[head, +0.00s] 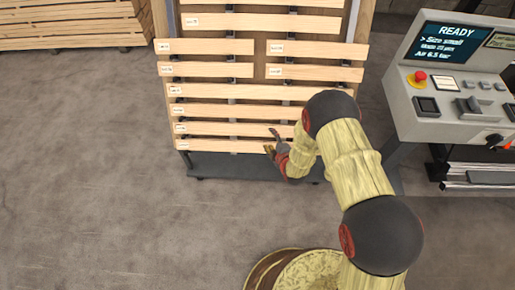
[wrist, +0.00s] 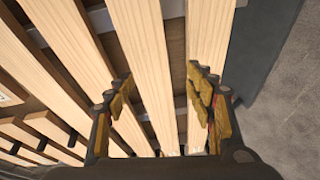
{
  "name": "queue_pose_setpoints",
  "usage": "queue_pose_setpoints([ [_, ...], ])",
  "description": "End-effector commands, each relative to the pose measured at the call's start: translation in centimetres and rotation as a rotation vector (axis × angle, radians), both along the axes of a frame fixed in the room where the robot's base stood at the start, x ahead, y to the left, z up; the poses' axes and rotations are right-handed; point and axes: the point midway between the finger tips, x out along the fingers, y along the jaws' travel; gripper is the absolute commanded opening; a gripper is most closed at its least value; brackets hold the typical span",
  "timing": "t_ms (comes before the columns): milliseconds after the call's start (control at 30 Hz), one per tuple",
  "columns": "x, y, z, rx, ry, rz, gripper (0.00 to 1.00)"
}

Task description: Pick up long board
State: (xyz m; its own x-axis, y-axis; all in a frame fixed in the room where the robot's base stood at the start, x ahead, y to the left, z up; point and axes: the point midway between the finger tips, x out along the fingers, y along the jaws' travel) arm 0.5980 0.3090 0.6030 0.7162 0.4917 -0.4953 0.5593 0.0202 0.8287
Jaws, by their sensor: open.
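Several long pale wooden boards lie across a slatted rack in the head view; one long board (head: 215,145) is at the rack's near edge, with another (head: 215,128) just behind it. My gripper (head: 270,141) is over the right half of these near boards, open and empty. In the wrist view my gripper (wrist: 159,80) has its fingers spread, with one long board (wrist: 148,60) running between them. The right finger overlaps a second board (wrist: 210,30). Whether the fingers reach down beside the board or stay above it, I cannot tell.
Shorter boards (head: 205,47) lie in pairs farther back on the rack. A dark ledge (head: 225,166) runs along the rack's near side. A control console (head: 450,90) stands at the right. A board stack (head: 70,30) is at the back left. The floor at left is clear.

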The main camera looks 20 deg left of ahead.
Motion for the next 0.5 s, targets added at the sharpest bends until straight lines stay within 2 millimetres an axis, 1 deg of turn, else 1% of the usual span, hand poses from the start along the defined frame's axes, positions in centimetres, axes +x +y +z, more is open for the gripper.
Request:
queue_pose_setpoints([
  [33,-1.4,0.5,-2.4,-0.011,-0.02,0.033,0.55],
  [100,-2.8,1.0,-4.1,-0.021,-0.053,0.07,0.55],
  [233,-4.4,1.5,-6.0,-0.031,-0.093,0.111,0.55],
  [333,-4.6,1.9,-6.7,-0.033,-0.107,0.123,0.55],
  [500,-3.5,2.8,-7.6,-0.033,-0.108,0.123,0.55],
])
